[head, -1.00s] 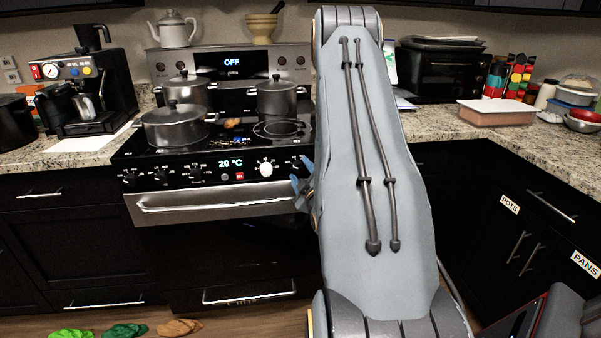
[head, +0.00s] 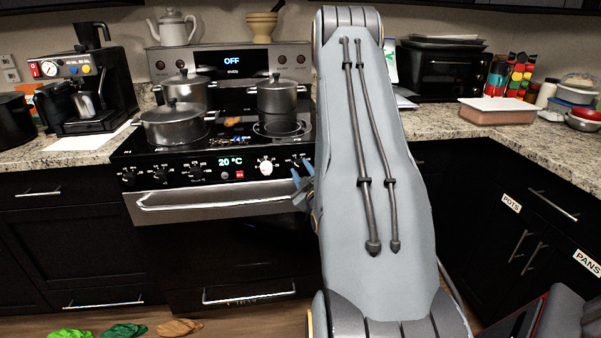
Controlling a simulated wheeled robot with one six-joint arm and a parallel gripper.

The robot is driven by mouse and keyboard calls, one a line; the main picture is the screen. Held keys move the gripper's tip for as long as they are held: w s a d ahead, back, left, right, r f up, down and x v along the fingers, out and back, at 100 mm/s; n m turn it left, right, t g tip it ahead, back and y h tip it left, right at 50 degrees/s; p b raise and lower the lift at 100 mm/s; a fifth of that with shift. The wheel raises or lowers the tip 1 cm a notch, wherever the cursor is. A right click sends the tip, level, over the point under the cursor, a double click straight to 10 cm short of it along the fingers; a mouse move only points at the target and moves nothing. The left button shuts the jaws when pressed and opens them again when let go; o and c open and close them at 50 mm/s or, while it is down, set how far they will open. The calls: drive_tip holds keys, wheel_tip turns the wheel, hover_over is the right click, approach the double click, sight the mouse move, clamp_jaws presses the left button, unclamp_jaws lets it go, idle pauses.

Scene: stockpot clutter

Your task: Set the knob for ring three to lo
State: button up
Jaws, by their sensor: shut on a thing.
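The stove (head: 215,200) has a black front panel with a row of knobs under the cooktop. Several dark knobs, one of them here (head: 161,175), sit left of the lit display. My gripper (head: 300,181) is at the right end of the panel, mostly hidden behind my arm. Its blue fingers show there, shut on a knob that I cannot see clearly. The ring labels and the pointer settings are too small to read.
A pot (head: 173,125) stands front left on the cooktop, with two more pots behind it. The oven handle (head: 220,200) runs below the panel. A coffee machine (head: 90,90) stands on the left counter. My arm covers the stove's right side.

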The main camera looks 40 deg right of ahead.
drive_tip(key=m+b, duration=0.1)
drive_tip(key=m, duration=0.5)
drive_tip(key=shift+f, duration=0.15)
drive_tip(key=shift+h, duration=0.4)
drive_tip(key=o, duration=1)
drive_tip(key=b+v, duration=0.1)
drive_tip(key=v, duration=0.6)
drive_tip(key=shift+s+a, duration=0.15)
drive_tip(key=shift+s, duration=0.25)
drive_tip(key=shift+f, duration=0.1)
